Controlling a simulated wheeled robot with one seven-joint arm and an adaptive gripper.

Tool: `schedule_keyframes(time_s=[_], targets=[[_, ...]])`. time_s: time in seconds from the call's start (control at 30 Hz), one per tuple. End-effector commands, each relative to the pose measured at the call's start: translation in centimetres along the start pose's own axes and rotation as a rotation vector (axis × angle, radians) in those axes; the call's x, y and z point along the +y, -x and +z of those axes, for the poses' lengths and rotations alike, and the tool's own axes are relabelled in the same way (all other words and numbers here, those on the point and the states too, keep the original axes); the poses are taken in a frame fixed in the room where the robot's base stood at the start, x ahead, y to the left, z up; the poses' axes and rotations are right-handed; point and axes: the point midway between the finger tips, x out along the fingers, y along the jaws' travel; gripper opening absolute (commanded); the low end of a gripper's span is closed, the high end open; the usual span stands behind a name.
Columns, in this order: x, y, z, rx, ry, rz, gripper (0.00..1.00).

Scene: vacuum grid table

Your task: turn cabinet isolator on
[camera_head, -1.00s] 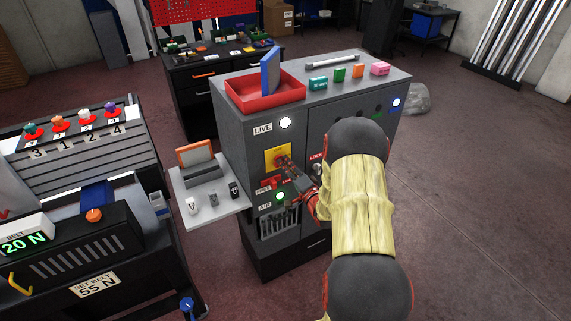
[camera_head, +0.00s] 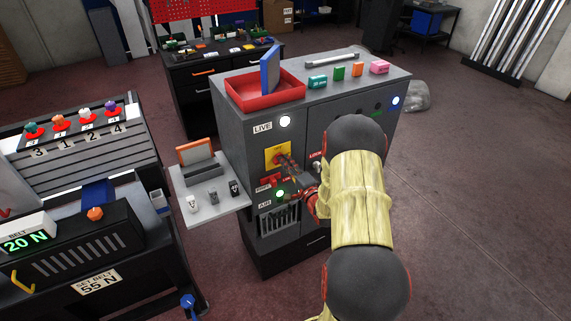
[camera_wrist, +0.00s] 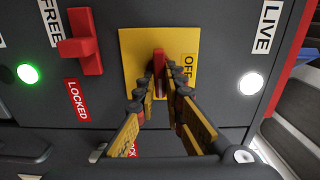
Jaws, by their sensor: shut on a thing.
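The cabinet isolator is a red handle (camera_wrist: 158,66) on a yellow plate (camera_wrist: 132,48) on the grey cabinet front. The plate also shows in the head view (camera_head: 272,150). An OFF label is printed to the handle's right in the wrist view. My gripper (camera_wrist: 160,88) is shut on the red handle, one finger on each side of it. The handle's lower part is partly hidden between the fingers. In the head view my gripper (camera_head: 289,166) reaches the plate from the right. The LIVE lamp (camera_wrist: 251,83) glows white; it also shows in the head view (camera_head: 285,122).
A red lever (camera_wrist: 88,55) between FREE and LOCKED labels sits close beside the plate, near a lit green lamp (camera_wrist: 28,74). A red tray (camera_head: 250,101) and several coloured blocks lie on the cabinet top. A grey side shelf (camera_head: 222,206) holds small parts.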

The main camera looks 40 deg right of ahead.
Motion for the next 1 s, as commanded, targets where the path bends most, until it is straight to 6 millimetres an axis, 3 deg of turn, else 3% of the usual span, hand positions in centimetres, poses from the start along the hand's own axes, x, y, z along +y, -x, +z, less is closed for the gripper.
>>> schedule_keyframes(time_s=[0.07, 0.1, 0.4, 0.77, 1.0], targets=[[0.1, 0.1, -0.1, 0.002, 0.000, 0.003, 0.00], [0.1, 0.1, -0.1, 0.002, 0.000, 0.003, 0.11], [0.1, 0.0, 0.0, 0.001, 0.000, 0.001, 0.28], [0.0, 0.3, 0.0, 0.001, 0.000, 0.001, 0.29], [0.1, 3.8, -0.1, 0.004, -0.001, 0.003, 0.29]])
